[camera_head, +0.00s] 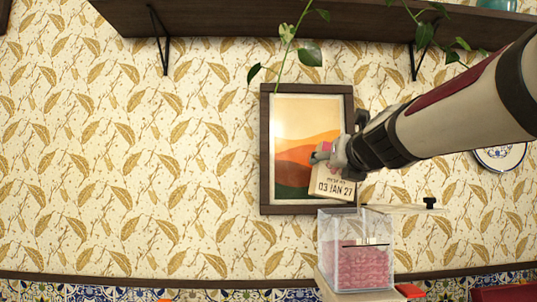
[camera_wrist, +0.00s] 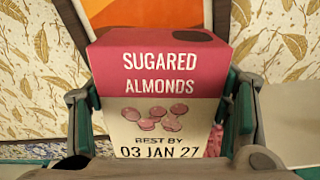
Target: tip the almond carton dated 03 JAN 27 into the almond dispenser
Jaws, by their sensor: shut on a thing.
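The almond carton (camera_wrist: 155,80) is pink and cream, with "SUGARED ALMONDS" and "BEST BY 03 JAN 27" readable in the wrist view. In the head view the carton (camera_head: 335,187) is tilted and its date panel faces the camera. My gripper (camera_head: 335,160) is shut on it, with a finger on each side in the wrist view (camera_wrist: 160,115). The carton is above the almond dispenser (camera_head: 330,240), a clear box holding pink almonds (camera_head: 360,268). The dispenser's flat lid (camera_head: 395,209) with a black knob lies out to the right at its top. I cannot tell whether almonds are falling.
A framed picture (camera_head: 265,150) hangs on the wall behind the carton. A dark shelf (camera_head: 220,20) with trailing plants (camera_head: 310,54) runs above. A plate (camera_head: 500,158) hangs behind my arm. Red items (camera_head: 411,291) lie right of the dispenser. The air to the left is clear.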

